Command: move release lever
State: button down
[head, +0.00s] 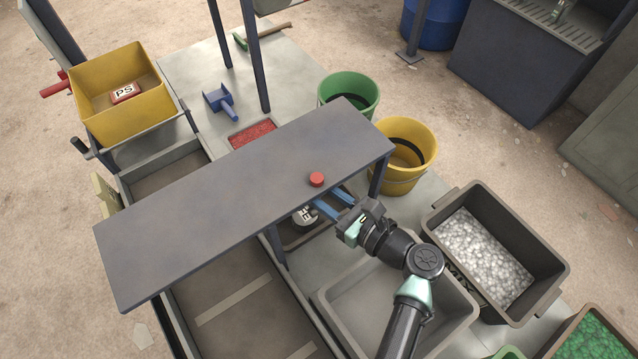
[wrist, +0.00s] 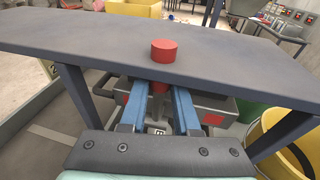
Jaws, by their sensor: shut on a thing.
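My gripper (head: 330,199) has two blue fingers that reach under the front edge of a raised grey shelf. In the wrist view, the fingers (wrist: 160,92) run forward close together, shut on a red part (wrist: 158,88) just below the shelf edge. This looks like the release lever's grip; most of it is hidden by the shelf and fingers. A short red cylinder (head: 316,179) stands on the shelf top above the fingertips; it also shows in the wrist view (wrist: 164,51). Whether it joins the red part below cannot be told.
The grey shelf (head: 200,225) and its dark legs stand close around my fingers. A white lettered thing (head: 305,215) lies below them. A yellow bucket (head: 408,180) and green bucket (head: 366,82) stand behind. A tub of pale pellets (head: 548,283) is at right; a yellow bin (head: 165,110) is upper left.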

jog(key=c, duration=0.7)
grip_release()
jog(key=shift+o, duration=0.2)
jog(key=b+v, duration=0.2)
jog(key=v, duration=1.1)
jog(key=shift+b, duration=0.3)
